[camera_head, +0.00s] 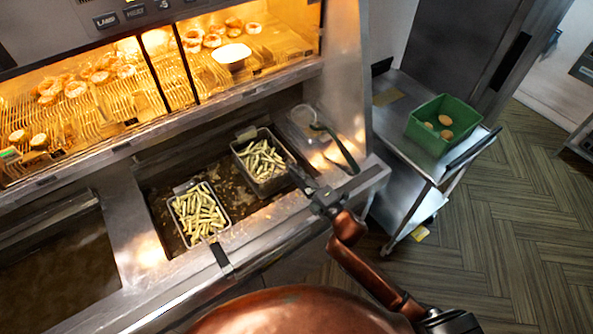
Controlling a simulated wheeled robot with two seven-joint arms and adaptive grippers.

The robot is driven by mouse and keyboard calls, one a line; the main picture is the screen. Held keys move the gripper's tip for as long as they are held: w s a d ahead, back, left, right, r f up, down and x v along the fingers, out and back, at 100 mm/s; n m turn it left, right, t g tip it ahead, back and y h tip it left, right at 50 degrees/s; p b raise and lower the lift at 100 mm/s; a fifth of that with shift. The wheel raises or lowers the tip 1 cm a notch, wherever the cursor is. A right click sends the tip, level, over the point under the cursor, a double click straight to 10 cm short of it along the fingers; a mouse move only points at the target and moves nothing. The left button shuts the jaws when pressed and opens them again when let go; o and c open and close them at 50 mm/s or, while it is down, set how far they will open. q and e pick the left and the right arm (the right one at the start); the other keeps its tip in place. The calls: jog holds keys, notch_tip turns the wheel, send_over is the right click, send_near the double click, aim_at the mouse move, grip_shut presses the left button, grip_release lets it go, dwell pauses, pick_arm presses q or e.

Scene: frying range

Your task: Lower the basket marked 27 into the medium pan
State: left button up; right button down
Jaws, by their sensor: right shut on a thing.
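My right gripper (314,193) is shut on the handle of a wire basket (283,184) filled with pale fries. This basket is over the right part of the middle oil pan (160,215); its exact height above the oil is hard to tell. A second basket of fries (229,216) is at the middle of the same pan, its black handle (222,260) lying over the front edge. Small tags show on both baskets, but I cannot read the number 27 on either. Another, wider oil pan (70,285) is at the left. My left gripper is not in view.
A lit warming shelf (140,128) with fried food runs behind the pans. A clear container (302,115) and a green-handled utensil (338,149) lie right of the pans. A steel cart (403,92) with a green bin (466,112) stands at the right; the floor beyond is clear.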

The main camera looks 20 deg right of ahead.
jog(key=shift+f+b, duration=3.05)
jog(key=shift+f, duration=1.4)
jog(key=shift+f+b, duration=0.35)
jog(key=shift+f, duration=0.3)
jog(key=c, duration=1.7)
grip_release()
jog(key=shift+c, duration=0.2)
jog(key=shift+f, duration=0.15)
